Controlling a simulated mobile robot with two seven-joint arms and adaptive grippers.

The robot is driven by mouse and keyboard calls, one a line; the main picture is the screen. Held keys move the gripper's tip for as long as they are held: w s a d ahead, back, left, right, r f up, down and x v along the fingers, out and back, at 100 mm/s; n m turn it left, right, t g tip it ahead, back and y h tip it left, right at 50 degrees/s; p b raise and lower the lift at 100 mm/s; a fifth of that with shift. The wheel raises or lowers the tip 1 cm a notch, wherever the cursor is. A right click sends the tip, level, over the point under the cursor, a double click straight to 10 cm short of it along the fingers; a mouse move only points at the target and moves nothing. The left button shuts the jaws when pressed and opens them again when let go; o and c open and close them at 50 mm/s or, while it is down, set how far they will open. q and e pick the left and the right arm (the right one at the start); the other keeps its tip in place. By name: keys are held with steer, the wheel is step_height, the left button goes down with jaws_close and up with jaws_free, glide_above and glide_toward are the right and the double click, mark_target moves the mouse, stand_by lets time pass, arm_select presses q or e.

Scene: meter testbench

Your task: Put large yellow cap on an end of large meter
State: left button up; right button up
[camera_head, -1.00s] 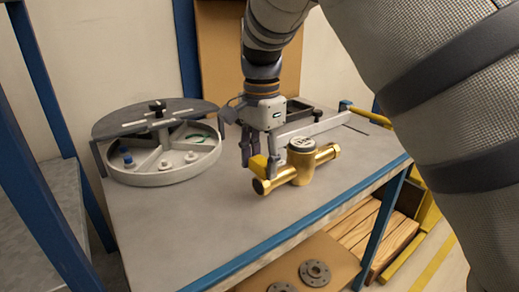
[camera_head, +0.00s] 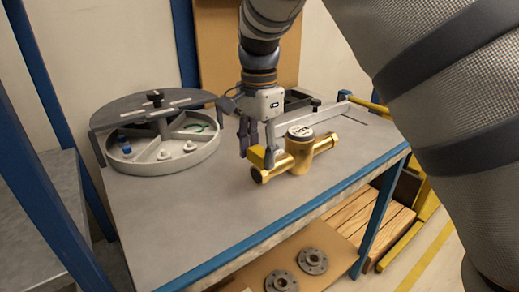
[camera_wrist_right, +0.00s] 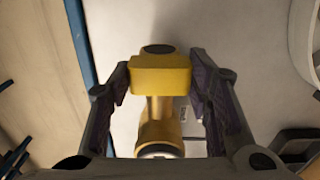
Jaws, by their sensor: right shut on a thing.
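The large brass meter (camera_head: 302,152) lies on the grey bench, with a round dial on top and a pipe end on each side. The large yellow cap (camera_head: 256,157) is at its left pipe end. My right gripper (camera_head: 257,153) is shut on the cap from above. In the right wrist view the cap (camera_wrist_right: 160,76) sits between the two fingers (camera_wrist_right: 160,82), in line with the meter's brass pipe (camera_wrist_right: 160,125). I cannot tell whether the cap is seated on the end or only over it. My left gripper is out of view.
A round grey compartment tray (camera_head: 165,165) with small parts stands on the bench's left. A grey bar fixture (camera_head: 318,117) lies behind the meter. The bench's front (camera_head: 225,215) is clear. Flanges (camera_head: 313,261) lie on a lower shelf.

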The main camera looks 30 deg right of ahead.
steer(key=shift+f, duration=0.7)
steer(key=shift+f, duration=0.2)
steer(key=shift+f, duration=0.7)
steer(key=o, duration=0.9)
steer(key=shift+o, duration=0.2)
steer(key=o, duration=0.5)
